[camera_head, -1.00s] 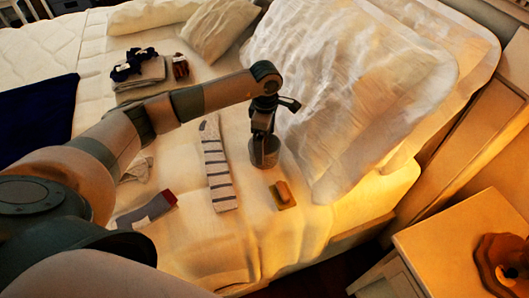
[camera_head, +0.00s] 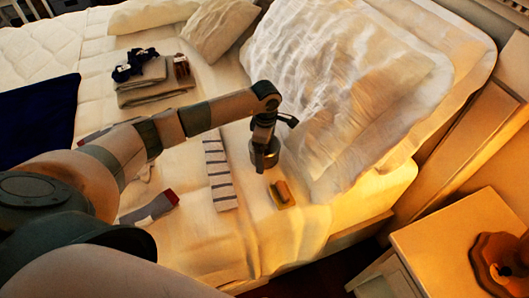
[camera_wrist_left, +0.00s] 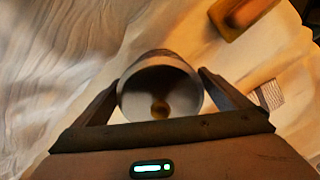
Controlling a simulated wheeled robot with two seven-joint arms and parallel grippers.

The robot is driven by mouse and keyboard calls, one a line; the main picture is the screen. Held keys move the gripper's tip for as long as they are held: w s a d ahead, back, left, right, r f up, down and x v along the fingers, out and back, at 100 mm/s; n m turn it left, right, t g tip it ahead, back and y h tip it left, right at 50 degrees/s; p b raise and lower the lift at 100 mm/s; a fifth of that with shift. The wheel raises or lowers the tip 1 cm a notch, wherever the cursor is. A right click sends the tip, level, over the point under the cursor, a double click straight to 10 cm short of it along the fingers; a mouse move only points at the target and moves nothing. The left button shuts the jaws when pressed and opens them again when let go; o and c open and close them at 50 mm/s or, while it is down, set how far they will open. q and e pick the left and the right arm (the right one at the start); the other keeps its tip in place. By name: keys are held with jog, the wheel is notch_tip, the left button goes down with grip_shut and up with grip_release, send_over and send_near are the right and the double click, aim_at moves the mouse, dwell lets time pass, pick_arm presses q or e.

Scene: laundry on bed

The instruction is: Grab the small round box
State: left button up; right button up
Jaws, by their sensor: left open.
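The small round box (camera_head: 265,158) is a dark grey cylinder on the white bed sheet, near the large pillow. In the wrist view the fingers of my left gripper (camera_wrist_left: 158,82) are open, one on each side of the box. I cannot tell whether they touch it. My right gripper is not in view.
A small yellow-brown item (camera_head: 282,194) lies just in front of the box. A striped cloth (camera_head: 219,175) lies to its left and a large white pillow (camera_head: 350,90) to its right. Folded clothes (camera_head: 150,80) lie further back. A nightstand (camera_head: 440,240) stands at the right.

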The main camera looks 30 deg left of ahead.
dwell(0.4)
pick_arm(q)
jog(key=c, duration=0.9)
jog(key=shift+c, duration=0.2)
